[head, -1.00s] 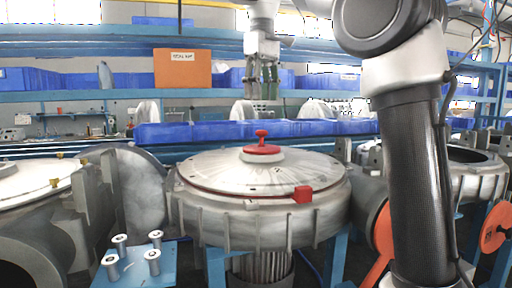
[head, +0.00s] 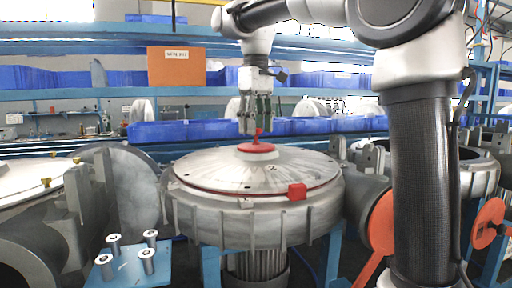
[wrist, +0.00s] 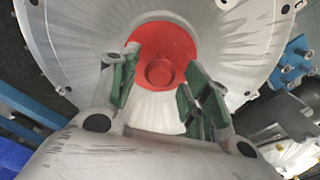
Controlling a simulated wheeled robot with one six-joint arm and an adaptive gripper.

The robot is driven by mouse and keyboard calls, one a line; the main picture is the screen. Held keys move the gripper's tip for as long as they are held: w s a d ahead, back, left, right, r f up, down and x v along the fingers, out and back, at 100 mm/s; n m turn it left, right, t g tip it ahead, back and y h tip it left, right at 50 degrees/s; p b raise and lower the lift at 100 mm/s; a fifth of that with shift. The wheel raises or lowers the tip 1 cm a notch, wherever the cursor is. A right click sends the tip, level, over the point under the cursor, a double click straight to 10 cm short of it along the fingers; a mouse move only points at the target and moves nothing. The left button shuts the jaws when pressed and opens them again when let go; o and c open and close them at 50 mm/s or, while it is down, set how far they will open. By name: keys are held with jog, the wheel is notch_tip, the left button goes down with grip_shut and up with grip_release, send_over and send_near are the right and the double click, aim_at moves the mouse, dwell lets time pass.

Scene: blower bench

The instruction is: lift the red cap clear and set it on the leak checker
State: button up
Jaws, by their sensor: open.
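The red cap (head: 257,148) sits in the centre of the round metal blower cover (head: 215,170), with its knob upright. In the wrist view the red cap (wrist: 178,40) shows as a disc with a round knob. My gripper (head: 254,128) is above the cap, pointing down, its fingertips close to the knob's height. In the wrist view my gripper's (wrist: 160,66) green-padded fingers are apart, either side of the knob, and hold nothing. I cannot tell for certain which thing is the leak checker.
A blue plate with several metal posts (head: 148,262) stands at the front left. A red block (head: 297,191) sits on the cover's rim. An orange labelled box (head: 176,67) and blue bins (head: 190,131) are on shelves behind. Neighbouring metal housings flank the blower.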

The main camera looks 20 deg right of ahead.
grip_shut()
jog(key=shift+r, duration=0.7)
dwell(0.3)
jog(key=shift+r, duration=1.55)
